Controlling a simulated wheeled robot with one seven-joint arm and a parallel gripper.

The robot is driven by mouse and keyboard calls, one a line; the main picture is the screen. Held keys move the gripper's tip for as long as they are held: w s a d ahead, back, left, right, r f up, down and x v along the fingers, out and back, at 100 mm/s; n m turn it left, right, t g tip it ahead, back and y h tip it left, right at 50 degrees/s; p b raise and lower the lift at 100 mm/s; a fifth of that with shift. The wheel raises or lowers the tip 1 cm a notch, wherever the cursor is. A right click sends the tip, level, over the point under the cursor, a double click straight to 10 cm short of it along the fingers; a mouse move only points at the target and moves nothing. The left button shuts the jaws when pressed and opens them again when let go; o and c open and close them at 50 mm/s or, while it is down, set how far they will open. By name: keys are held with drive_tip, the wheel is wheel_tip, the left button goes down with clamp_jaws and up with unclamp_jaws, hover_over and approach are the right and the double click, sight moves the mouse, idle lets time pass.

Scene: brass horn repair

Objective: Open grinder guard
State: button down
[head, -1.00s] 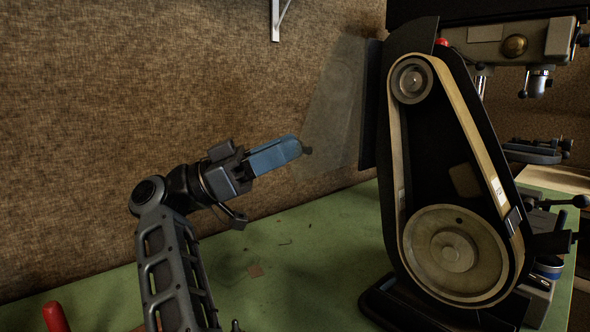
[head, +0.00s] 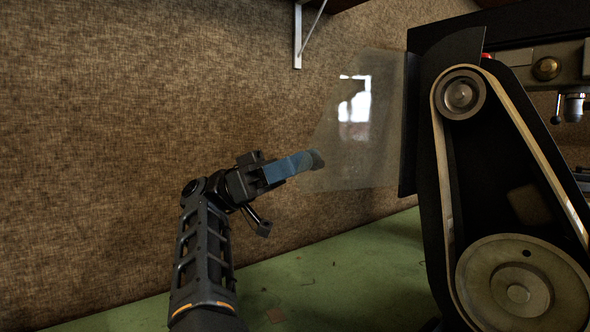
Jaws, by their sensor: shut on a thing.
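The belt grinder (head: 500,170) stands at the right, its black body, belt and two wheels bare to view. Its clear guard (head: 365,125) is swung out to the left of the body, a see-through panel with bright reflections. My gripper (head: 308,160) has blue fingers and is at the guard's lower left edge. It is shut on a small dark part there, seemingly the guard's knob, mostly hidden by the fingers. The guard's right edge meets a dark upright strip (head: 408,125) beside the grinder body.
A green bench top (head: 340,270) lies below, mostly clear, with small scraps. A brown textured wall (head: 130,120) stands close behind my arm and the guard. A white shelf bracket (head: 298,40) hangs above. Part of another machine (head: 573,105) shows at the far right.

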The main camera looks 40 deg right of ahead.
drive_tip(key=shift+s+d, duration=0.15)
drive_tip(key=shift+d, duration=0.9)
drive_tip(key=c, duration=0.8)
unclamp_jaws()
drive_tip(key=shift+s+d, duration=0.1)
drive_tip(key=shift+d, duration=0.15)
drive_tip(key=shift+a+f, duration=0.1)
drive_tip(key=shift+a, duration=0.05)
drive_tip(key=shift+c, duration=0.5)
drive_tip(key=shift+a, duration=0.1)
